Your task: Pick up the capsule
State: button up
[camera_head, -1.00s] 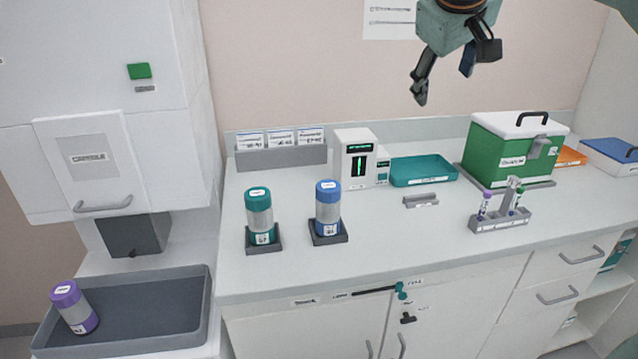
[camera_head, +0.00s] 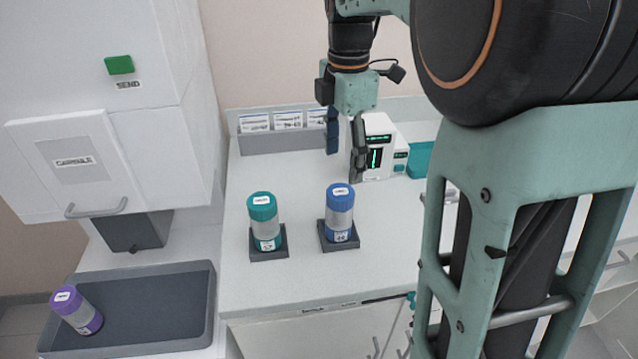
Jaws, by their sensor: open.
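Three capsules with clear middles show in the head view. A teal-capped capsule (camera_head: 264,222) stands upright on a dark square base (camera_head: 269,254) on the counter. A blue-capped capsule (camera_head: 339,213) stands upright on a similar base (camera_head: 339,246) to its right. A purple-capped capsule (camera_head: 77,311) leans tilted at the left end of the grey tray (camera_head: 160,302). My gripper (camera_head: 345,166) points down, open and empty. In the picture it is just above the blue-capped capsule, apart from it. Its distance in depth is hard to tell.
A white device (camera_head: 381,141) with a green display stands behind my gripper. A grey label rack (camera_head: 285,139) is at the back. A white cabinet with a capsule door (camera_head: 75,163) hangs above the tray. My arm hides the right side of the counter. The counter's front left is clear.

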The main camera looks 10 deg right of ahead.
aim_at(340, 191)
jog(key=f, duration=0.4)
jog(key=shift+s+a+f, duration=0.15)
jog(key=shift+s+f, duration=0.1)
jog(key=shift+f, duration=3.25)
jog(key=c, duration=1.5)
jog(key=shift+r, duration=0.1)
